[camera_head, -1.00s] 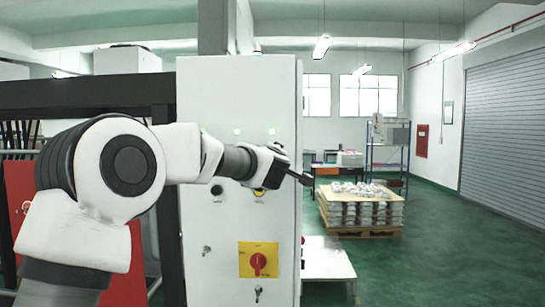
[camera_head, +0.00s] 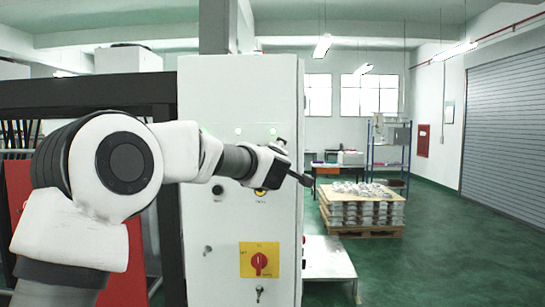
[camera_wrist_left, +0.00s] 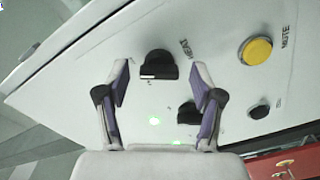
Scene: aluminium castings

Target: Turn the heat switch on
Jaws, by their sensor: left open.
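The heat switch (camera_wrist_left: 158,65) is a black knob with a white mark, beside the lettering HEAT on the white cabinet panel in the left wrist view. My left gripper (camera_wrist_left: 163,76) is open, with one fingertip on either side of the knob; whether either touches it I cannot tell. In the head view my left gripper (camera_head: 288,169) is at the upper right of the cabinet front (camera_head: 225,120), and I cannot make out the heat switch clearly behind it. My right gripper is not in view.
A second black knob (camera_wrist_left: 188,114), a yellow MUTE button (camera_wrist_left: 256,50) and a black button (camera_wrist_left: 259,111) are nearby. A red rotary switch on a yellow plate (camera_head: 259,260) is lower on the cabinet. A pallet of castings (camera_head: 361,212) stands on the floor to the right.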

